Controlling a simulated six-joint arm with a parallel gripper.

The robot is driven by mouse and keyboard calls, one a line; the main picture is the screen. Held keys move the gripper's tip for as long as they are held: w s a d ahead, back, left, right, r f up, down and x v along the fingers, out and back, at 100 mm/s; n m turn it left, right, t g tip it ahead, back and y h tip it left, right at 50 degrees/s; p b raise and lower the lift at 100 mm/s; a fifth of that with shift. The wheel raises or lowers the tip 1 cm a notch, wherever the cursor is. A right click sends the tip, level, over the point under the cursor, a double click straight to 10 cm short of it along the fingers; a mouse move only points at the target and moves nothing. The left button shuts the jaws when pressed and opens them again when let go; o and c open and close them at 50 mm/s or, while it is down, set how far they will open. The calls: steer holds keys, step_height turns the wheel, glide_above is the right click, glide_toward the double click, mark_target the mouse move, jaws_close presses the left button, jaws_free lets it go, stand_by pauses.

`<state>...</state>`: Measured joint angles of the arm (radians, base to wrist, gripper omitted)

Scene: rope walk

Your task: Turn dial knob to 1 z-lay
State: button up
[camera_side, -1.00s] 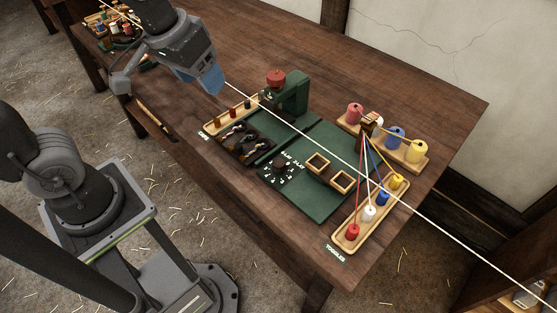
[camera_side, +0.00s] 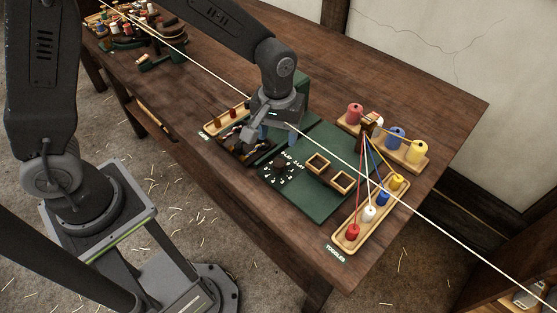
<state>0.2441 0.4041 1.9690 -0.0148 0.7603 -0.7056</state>
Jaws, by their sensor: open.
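The dial knob (camera_side: 279,167) is a small dark round knob on the green board (camera_side: 318,205), with white marks and lettering around it. The lettering is too small to read surely, and I cannot tell which mark the knob points to. My gripper (camera_side: 246,138) is open and above the dark tray, to the upper left of the knob and apart from it. It hides part of the tray and most of the green machine behind it.
A wooden tray (camera_side: 348,243) holds coloured spools, with strands running up to a post. Large spools (camera_side: 395,137) stand behind. A dark tray (camera_side: 234,150) lies left. A white rope (camera_side: 440,225) crosses above the table.

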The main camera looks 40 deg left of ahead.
mark_target(278, 163)
step_height(278, 163, down, 10)
steer(key=shift+r, duration=0.1)
stand_by(0.4)
steer(key=c, duration=0.9)
steer(key=shift+m, duration=0.3)
steer(key=m, duration=0.3)
steer(key=shift+m, duration=2)
